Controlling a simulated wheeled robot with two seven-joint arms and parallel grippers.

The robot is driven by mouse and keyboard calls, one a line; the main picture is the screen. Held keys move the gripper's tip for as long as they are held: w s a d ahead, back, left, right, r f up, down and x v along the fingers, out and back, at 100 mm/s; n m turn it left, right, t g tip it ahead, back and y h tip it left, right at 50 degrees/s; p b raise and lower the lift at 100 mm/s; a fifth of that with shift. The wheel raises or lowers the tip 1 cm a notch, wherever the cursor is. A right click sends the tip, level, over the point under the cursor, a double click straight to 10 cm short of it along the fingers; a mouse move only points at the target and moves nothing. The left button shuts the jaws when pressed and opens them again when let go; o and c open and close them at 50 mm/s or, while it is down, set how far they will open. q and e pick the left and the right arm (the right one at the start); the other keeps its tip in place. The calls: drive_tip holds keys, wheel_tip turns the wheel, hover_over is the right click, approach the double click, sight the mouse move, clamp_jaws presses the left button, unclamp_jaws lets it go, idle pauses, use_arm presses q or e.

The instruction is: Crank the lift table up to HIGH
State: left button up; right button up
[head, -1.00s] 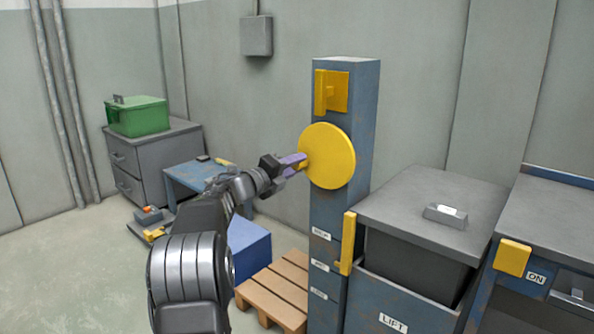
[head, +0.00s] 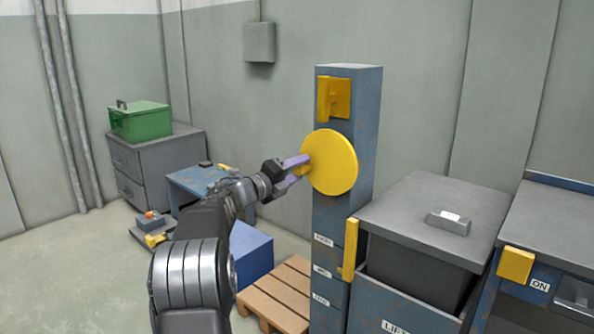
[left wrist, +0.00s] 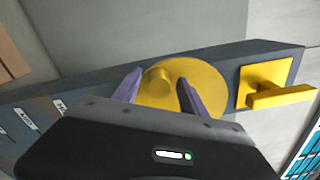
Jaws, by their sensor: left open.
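The round yellow crank wheel (head: 333,162) is on the front of a blue post (head: 345,100). My left gripper (head: 297,171) is open at the wheel's left edge. In the left wrist view, its purple fingers (left wrist: 158,92) stand apart on either side of the wheel's yellow knob (left wrist: 158,78); I cannot tell whether they touch it. The lift table (head: 430,220), with a LIFT label on its front, is right of the post. Its yellow pointer (head: 350,249) is beside the upper labels on the post, nearest the top label (head: 323,240). The small lettering is blurred. My right gripper is out of view.
A yellow lever on a plate (head: 333,98) is above the wheel. A grey block (head: 449,222) lies on the lift table. A bench with an ON label (head: 539,285) is at right. A wooden pallet (head: 280,294) and blue box (head: 250,253) stand on the floor below my arm.

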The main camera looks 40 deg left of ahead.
use_arm(q)
drive_tip(key=s+p, duration=0.1)
drive_tip(key=s, duration=0.6)
drive_tip(key=shift+s, duration=0.4)
